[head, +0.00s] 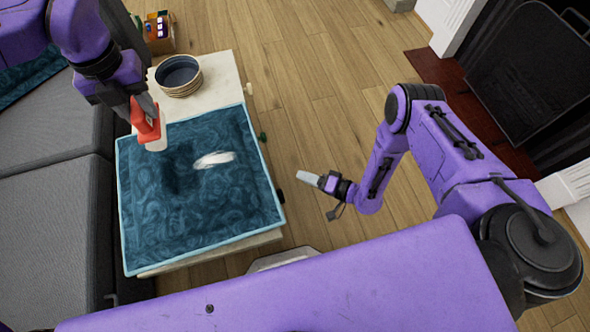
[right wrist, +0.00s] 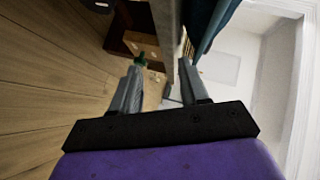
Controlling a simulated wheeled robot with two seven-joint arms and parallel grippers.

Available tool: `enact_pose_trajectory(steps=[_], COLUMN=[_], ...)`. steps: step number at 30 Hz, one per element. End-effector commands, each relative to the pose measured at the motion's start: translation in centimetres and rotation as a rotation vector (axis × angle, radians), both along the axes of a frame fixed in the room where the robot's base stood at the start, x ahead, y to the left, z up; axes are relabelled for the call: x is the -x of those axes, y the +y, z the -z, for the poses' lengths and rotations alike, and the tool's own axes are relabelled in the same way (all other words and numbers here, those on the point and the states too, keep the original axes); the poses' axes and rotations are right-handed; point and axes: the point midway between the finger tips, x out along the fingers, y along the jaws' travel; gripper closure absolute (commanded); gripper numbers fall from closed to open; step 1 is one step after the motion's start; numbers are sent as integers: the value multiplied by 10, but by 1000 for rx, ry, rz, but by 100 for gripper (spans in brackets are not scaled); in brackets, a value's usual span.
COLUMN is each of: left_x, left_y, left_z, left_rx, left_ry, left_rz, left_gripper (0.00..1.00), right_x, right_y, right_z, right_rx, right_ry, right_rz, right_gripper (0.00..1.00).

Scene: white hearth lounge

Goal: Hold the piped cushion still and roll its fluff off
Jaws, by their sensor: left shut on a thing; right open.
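The teal piped cushion (head: 225,215), with pale blue piping, lies flat on a low pale table (head: 222,73). A white patch of fluff (head: 213,160) sits on it right of the middle. My left gripper (head: 143,108) is shut on the red handle of a lint roller (head: 148,122). The roller's white end points down over the cushion's upper left part; a dark shadow lies on the cushion to its right, and the roller looks raised. My right gripper (head: 310,180) is open and empty, right of the cushion and apart from it. Its fingers show in the right wrist view (right wrist: 161,88).
A striped bowl (head: 178,76) stands on the table behind the cushion. A grey sofa (head: 50,165) borders the table on the left. A box of coloured things (head: 159,32) is on the floor behind. Wood floor right of the table is clear; a fireplace screen (head: 530,75) is far right.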

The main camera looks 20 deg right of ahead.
Motion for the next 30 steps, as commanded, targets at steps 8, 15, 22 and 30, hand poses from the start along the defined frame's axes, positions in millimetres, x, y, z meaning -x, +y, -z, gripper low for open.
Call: enact_pose_trajectory(steps=[8,15,22,30], left_x=[0,0,0,0], left_y=[0,0,0,0], left_z=[0,0,0,0], left_rx=[0,0,0,0], left_ry=[0,0,0,0], left_rz=[0,0,0,0], left_gripper=[100,100,100,100], right_x=[-10,-18,-40,-59], right_y=[24,43,91,128], right_z=[-44,-47,-47,-46], right_rx=[-344,-396,-393,-392], right_ry=[37,89,87,87], right_rz=[-264,-255,-254,-253], right_gripper=[55,55,55,55])
